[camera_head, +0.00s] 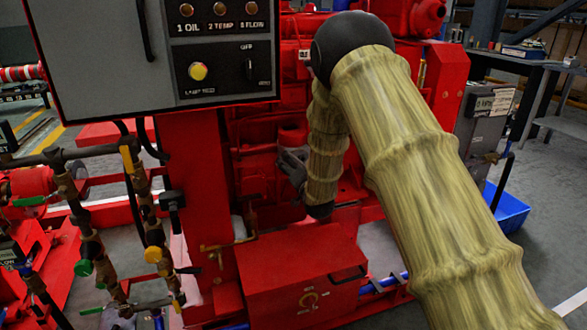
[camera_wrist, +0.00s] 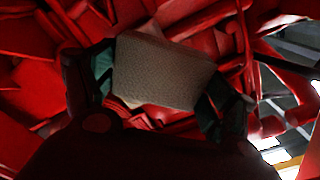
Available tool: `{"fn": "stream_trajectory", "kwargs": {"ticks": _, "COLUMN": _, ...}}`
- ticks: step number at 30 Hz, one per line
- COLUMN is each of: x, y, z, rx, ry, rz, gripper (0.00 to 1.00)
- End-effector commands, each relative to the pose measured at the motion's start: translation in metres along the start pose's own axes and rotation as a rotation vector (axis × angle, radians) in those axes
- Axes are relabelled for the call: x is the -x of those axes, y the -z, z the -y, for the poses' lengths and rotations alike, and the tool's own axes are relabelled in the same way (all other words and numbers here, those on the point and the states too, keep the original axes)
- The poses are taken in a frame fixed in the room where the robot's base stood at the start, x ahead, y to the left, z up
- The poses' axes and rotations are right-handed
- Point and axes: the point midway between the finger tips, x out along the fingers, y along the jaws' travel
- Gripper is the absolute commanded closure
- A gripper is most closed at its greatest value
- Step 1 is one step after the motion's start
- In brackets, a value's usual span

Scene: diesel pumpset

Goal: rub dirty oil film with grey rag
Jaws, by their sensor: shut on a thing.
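The grey rag (camera_wrist: 162,70) is between the two fingers of my gripper (camera_wrist: 160,88) in the wrist view, with a finger against each side. In the head view a small grey patch (camera_head: 293,163), which looks like part of my gripper or the rag, shows beside the red engine, left of my forearm. My arm hides much of that area. The red machinery lies close behind the rag in the wrist view. I cannot tell whether the rag touches it. I cannot make out the dirty oil film in either view.
A grey control panel (camera_head: 150,55) hangs above left of my gripper. A red box (camera_head: 300,275) with a handle stands below. Pipes and valves (camera_head: 145,215) stand at the left. A blue bin (camera_head: 507,207) sits on the floor at the right.

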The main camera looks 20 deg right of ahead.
Motion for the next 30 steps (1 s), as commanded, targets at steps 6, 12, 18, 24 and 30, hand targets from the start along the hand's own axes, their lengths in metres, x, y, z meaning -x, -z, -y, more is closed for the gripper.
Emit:
{"fn": "stream_trajectory", "kwargs": {"ticks": 6, "x": -0.002, "y": 0.000, "z": 0.000, "rx": 0.000, "ry": 0.000, "rz": 0.000, "gripper": 0.35}}
{"fn": "stream_trajectory", "kwargs": {"ticks": 12, "x": -0.002, "y": 0.005, "z": -0.004, "rx": 0.000, "ry": 0.000, "rz": 0.000, "gripper": 0.35}}
{"fn": "stream_trajectory", "kwargs": {"ticks": 18, "x": -0.001, "y": 0.015, "z": -0.013, "rx": -0.001, "ry": 0.000, "rz": -0.001, "gripper": 0.35}}
{"fn": "stream_trajectory", "kwargs": {"ticks": 24, "x": -0.001, "y": 0.024, "z": -0.022, "rx": -0.001, "ry": 0.000, "rz": -0.002, "gripper": 0.35}}
{"fn": "stream_trajectory", "kwargs": {"ticks": 30, "x": -0.001, "y": 0.027, "z": -0.025, "rx": 0.000, "ry": 0.001, "rz": -0.001, "gripper": 0.35}}
